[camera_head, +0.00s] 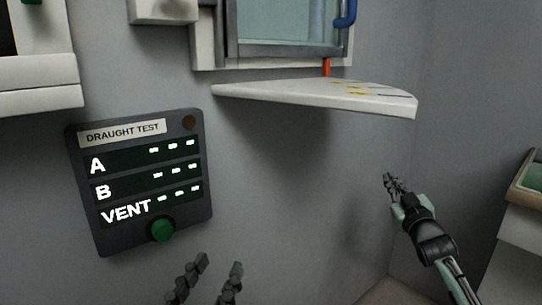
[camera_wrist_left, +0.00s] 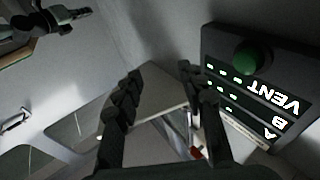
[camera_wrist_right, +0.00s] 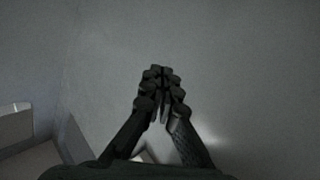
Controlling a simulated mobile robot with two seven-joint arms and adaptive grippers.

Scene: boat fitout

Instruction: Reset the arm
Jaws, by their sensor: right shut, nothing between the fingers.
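My left gripper (camera_head: 219,262) is at the bottom of the head view, below and right of the draught test panel's green button. Its two fingers are apart with nothing between them, as the left wrist view (camera_wrist_left: 160,71) also shows. My right gripper (camera_head: 389,178) is in front of the wall at the right, below the corner shelf. Its fingers are closed together and empty, and they meet at the tips in the right wrist view (camera_wrist_right: 158,72). My right arm reaches in from the bottom right.
The dark draught test panel (camera_head: 140,140) with rows A, B and VENT and a green button (camera_head: 161,230) is on the wall. A white corner shelf (camera_head: 300,97) juts out below a window (camera_head: 285,25). A box-like unit (camera_head: 520,225) stands at the right edge.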

